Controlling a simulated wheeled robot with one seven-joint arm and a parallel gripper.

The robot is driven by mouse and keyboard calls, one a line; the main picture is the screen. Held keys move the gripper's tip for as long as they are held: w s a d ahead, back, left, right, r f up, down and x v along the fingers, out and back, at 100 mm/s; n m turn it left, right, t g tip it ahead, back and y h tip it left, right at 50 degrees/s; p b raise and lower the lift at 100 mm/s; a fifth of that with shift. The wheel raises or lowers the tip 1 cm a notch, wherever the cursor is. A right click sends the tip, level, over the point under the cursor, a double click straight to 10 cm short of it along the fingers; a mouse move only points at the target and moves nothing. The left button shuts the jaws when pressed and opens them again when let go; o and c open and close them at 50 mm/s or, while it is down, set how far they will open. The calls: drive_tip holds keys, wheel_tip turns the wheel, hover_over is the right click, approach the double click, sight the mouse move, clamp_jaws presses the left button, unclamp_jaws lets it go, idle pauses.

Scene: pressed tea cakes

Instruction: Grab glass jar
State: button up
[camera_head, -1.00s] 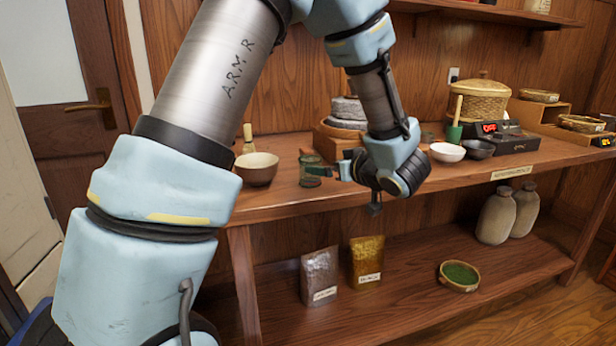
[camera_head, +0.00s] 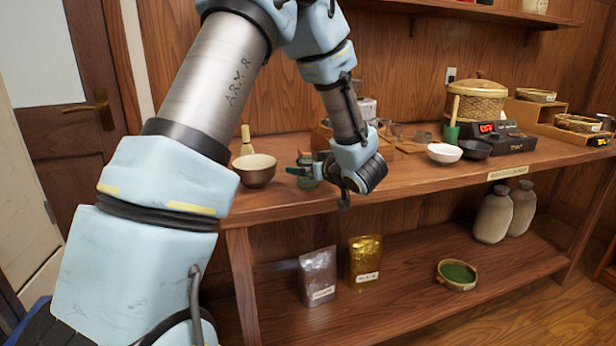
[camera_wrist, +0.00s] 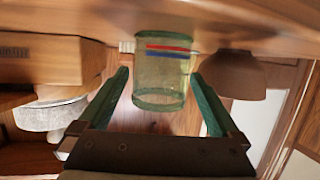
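The glass jar (camera_wrist: 162,75) is clear with a green tint and shows a red and a blue mark in the wrist view. In the head view its green-tinted lower part (camera_head: 308,184) shows on the counter, right of the brown bowl; the rest is largely hidden by my gripper (camera_head: 304,168). In the wrist view my gripper (camera_wrist: 160,78) is open, with one green finger on each side of the jar. Gaps show between the fingers and the glass, and the jar appears around the fingertips, not deep in the grip.
The brown bowl (camera_head: 255,170) stands close to the jar and also shows in the wrist view (camera_wrist: 237,76). A wooden box (camera_wrist: 50,65) and a grey round block (camera_wrist: 50,114) are on the other side. A white bowl (camera_head: 444,152) stands farther right on the wooden counter (camera_head: 420,172).

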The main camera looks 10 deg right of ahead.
drive_tip(key=c, duration=1.3)
